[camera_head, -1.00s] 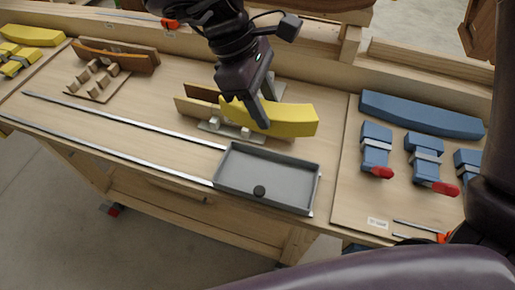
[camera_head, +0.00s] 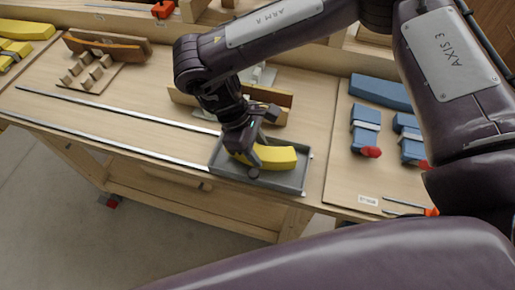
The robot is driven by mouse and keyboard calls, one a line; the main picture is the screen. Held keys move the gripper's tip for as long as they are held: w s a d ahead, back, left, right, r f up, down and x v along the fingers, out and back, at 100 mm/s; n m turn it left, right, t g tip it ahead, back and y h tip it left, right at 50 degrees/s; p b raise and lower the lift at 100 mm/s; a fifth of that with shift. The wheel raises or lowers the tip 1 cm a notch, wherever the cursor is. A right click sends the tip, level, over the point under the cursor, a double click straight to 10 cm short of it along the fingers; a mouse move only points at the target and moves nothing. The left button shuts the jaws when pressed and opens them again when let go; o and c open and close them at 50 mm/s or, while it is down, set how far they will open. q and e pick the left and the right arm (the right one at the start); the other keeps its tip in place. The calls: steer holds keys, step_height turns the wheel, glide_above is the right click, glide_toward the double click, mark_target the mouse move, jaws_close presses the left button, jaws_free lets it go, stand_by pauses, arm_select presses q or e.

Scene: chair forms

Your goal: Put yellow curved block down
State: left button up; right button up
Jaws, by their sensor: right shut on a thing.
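The yellow curved block (camera_head: 275,157) is at the grey tray (camera_head: 289,188) near the bench's front edge, lying level within the outline of its rim. I cannot tell whether it touches the tray floor. My right gripper (camera_head: 248,158) is shut on the block near its left end and hides that part. My right arm crosses the picture from the right above the bench. My left gripper is not in view.
A wooden form (camera_head: 185,97) stands just behind the tray, partly hidden by my arm. Blue clamps (camera_head: 364,130) and a blue curved block (camera_head: 380,91) lie on the right. A brown curved piece (camera_head: 105,45) is at the left. Metal rails (camera_head: 110,108) run along the bench.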

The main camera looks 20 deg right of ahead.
steer(key=shift+w+f, duration=0.15)
steer(key=shift+f, duration=0.65)
steer(key=shift+f, duration=0.1)
steer(key=o, duration=0.8)
steer(key=b+v, duration=0.2)
steer(key=v, duration=1)
